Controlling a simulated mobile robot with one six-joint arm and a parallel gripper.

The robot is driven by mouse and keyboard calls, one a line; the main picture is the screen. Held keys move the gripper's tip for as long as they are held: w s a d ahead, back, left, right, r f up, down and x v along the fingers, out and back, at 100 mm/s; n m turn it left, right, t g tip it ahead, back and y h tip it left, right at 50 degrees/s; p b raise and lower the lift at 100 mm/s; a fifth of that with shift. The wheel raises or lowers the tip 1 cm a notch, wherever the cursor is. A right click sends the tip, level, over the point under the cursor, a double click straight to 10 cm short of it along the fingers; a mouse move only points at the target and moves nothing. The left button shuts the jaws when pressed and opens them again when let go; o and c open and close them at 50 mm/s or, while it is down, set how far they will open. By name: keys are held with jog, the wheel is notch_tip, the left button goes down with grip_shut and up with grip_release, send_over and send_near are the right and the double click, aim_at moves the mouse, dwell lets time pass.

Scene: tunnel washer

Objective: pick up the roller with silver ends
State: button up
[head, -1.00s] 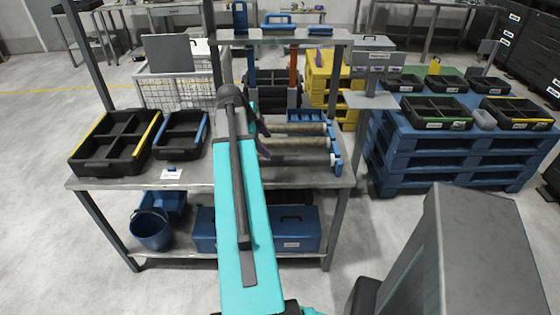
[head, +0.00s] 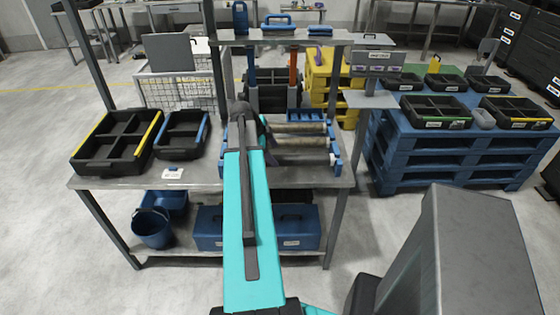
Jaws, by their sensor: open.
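A blue rack (head: 335,158) on the metal bench holds several rollers lying crosswise. A pale beige roller (head: 300,128) is at the back. Another pale roller (head: 300,141) lies in front of it, and a darker grey roller (head: 304,159) lies nearest. The roller ends are too small to tell which are silver, and the left ends are partly behind my arm. My gripper (head: 264,139) is at the left part of the rack, close to the rollers and mostly hidden behind my arm. Its jaws are open, and I see nothing held in them.
Black divided trays, one yellow-edged (head: 117,142) and one blue-edged (head: 181,134), stand left on the bench (head: 120,183). A shelf (head: 285,38) with blue items spans above the back. Blue pallets (head: 440,150) with trays stand right. A blue bucket (head: 152,228) is below.

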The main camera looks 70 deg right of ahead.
aim_at(277, 157)
jog(key=shift+f, duration=0.1)
jog(key=shift+p+x, duration=0.85)
jog(key=shift+x, duration=0.35)
jog(key=shift+p+x, duration=0.4)
jog(key=shift+x, duration=0.95)
grip_shut()
